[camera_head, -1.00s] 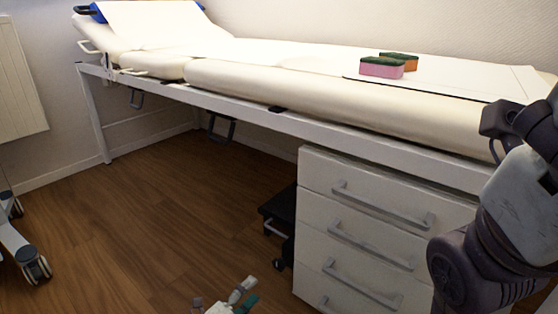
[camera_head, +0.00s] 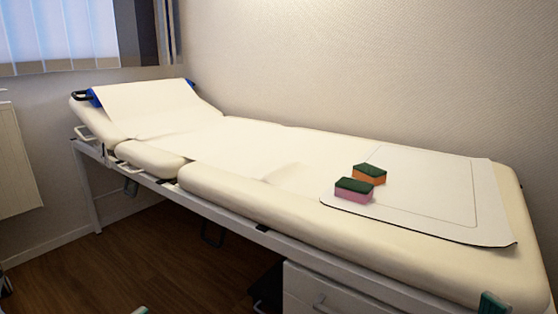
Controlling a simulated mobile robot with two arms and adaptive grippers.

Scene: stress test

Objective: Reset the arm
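The task names no object apart from the arm. At the bottom edge of the head view, a small teal tip of my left gripper (camera_head: 140,310) shows, and the rest is cut off. A dark teal tip of what looks like my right gripper (camera_head: 493,303) shows at the bottom right, in front of the bed's near edge. Whether either gripper is open or shut is hidden. No arm links are in view.
A cream examination bed (camera_head: 262,204) runs across the view. On its white mat (camera_head: 430,208) lie a pink sponge (camera_head: 353,194) and an orange sponge (camera_head: 369,179), both with dark green tops. White drawers (camera_head: 325,290) stand beneath. Floor (camera_head: 130,262) is visible at left.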

